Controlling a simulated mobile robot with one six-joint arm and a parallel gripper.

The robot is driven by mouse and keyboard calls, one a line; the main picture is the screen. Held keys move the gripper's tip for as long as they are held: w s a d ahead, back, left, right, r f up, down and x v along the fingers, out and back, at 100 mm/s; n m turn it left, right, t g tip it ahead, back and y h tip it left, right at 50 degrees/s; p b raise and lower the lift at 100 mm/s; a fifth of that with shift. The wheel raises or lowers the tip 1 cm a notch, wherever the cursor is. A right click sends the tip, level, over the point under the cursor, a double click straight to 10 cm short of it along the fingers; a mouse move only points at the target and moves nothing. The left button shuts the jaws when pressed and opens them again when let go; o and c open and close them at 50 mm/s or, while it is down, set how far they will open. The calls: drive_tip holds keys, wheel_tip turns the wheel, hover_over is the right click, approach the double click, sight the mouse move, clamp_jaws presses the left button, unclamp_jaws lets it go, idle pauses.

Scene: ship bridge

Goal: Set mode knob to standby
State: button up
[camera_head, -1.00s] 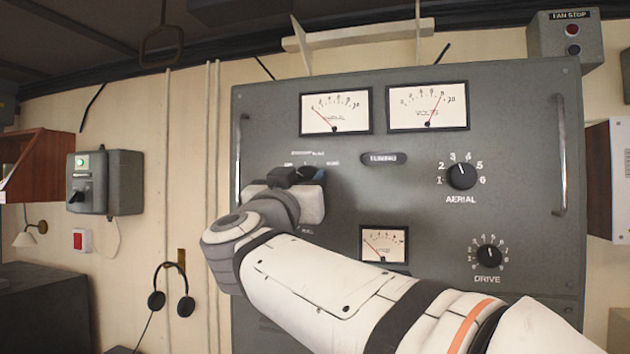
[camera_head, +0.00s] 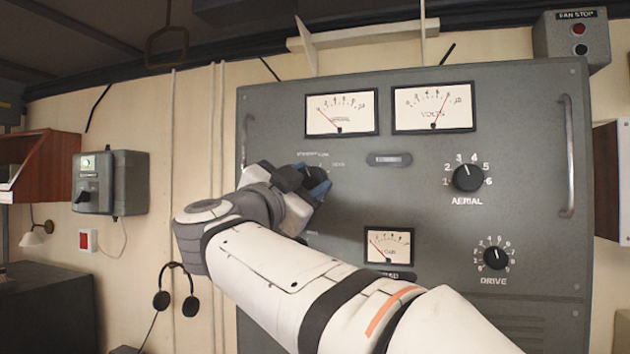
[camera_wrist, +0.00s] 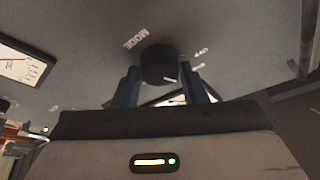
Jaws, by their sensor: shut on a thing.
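The mode knob (camera_wrist: 158,64) is a dark round knob on the grey radio panel (camera_head: 430,200). In the wrist view the word MODE is printed beside it. My gripper (camera_wrist: 160,85) has its two blue fingers on either side of the knob, shut on it. In the head view my gripper (camera_head: 316,180) is at the panel's upper left and covers most of the knob. Small white position labels (camera_head: 313,155) show just above it, too small to read surely. The knob's pointer is not visible, so its setting cannot be told.
The aerial knob (camera_head: 467,178) and drive knob (camera_head: 496,258) are to the right. Two large meters (camera_head: 432,107) sit above and a small meter (camera_head: 389,246) below. Vertical handles (camera_head: 567,155) stand out at the panel's sides. Headphones (camera_head: 176,290) hang at the left.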

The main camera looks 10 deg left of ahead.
drive_tip(key=shift+m, duration=0.7)
drive_tip(key=o, duration=1)
drive_tip(key=shift+c, duration=0.2)
drive_tip(key=b+v, duration=0.2)
drive_tip(key=v, duration=0.6)
drive_tip(key=shift+b, duration=0.35)
drive_tip(key=shift+w+a+r, duration=0.1)
